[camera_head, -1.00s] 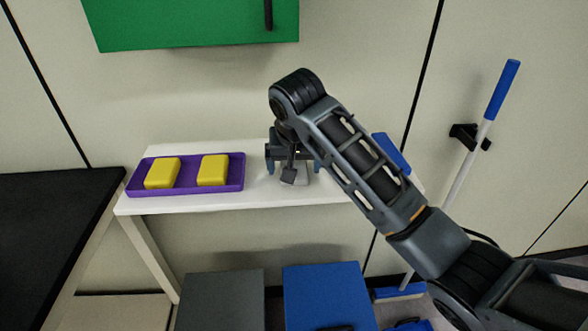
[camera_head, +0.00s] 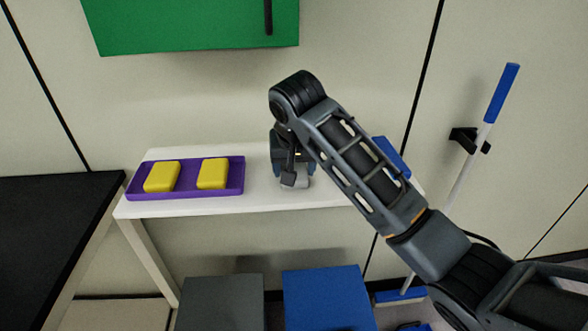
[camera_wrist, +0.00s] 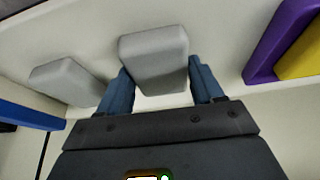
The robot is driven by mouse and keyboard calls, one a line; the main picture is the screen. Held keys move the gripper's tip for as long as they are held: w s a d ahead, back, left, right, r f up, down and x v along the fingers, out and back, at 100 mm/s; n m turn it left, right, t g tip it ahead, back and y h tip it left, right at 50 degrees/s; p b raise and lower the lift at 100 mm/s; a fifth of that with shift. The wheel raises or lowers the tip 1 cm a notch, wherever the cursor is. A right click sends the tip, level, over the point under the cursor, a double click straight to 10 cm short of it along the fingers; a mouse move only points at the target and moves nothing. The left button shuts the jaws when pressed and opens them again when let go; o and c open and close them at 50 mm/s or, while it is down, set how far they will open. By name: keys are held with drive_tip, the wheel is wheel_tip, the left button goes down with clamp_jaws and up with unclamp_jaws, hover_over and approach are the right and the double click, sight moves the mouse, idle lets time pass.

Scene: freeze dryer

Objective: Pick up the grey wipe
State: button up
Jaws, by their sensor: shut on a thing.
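The grey wipe (camera_wrist: 154,55) is a rounded light grey block on the white shelf (camera_head: 262,184). In the wrist view it sits between the two blue fingers of my gripper (camera_wrist: 161,70), which is shut on it from both sides. In the head view my gripper (camera_head: 292,162) points down at the shelf, right of the purple tray, and hides most of the wipe. A second grey block (camera_wrist: 66,80) lies left of the held one in the wrist view, apart from the fingers. My arm hides that second block in the head view.
A purple tray (camera_head: 187,193) with two yellow blocks (camera_head: 162,177) stands on the shelf's left part. A blue item (camera_head: 391,155) is at the shelf's right end. A green cabinet (camera_head: 190,22) hangs above. A blue-handled pole (camera_head: 502,92) leans at the right.

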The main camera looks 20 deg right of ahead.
wheel_tip(320, 180, up, 4)
drive_tip(key=shift+a, duration=0.1)
drive_tip(key=s+d+r+p, duration=0.1)
drive_tip(key=d+r, duration=0.1)
drive_tip(key=d, duration=0.1)
drive_tip(key=s+d+r+p, duration=0.1)
drive_tip(key=s+d+r, duration=0.1)
drive_tip(key=d, duration=0.1)
drive_tip(key=s+d+r+p, duration=0.1)
drive_tip(key=s+d+r, duration=0.1)
drive_tip(key=d, duration=0.1)
drive_tip(key=shift+d+r+p, duration=0.15)
drive_tip(key=shift+r+p, duration=0.1)
drive_tip(key=shift+p, duration=0.15)
drive_tip(key=shift+c, duration=0.7)
drive_tip(key=shift+s+d+r, duration=0.2)
drive_tip(key=shift+s+d, duration=0.15)
drive_tip(key=shift+d, duration=0.15)
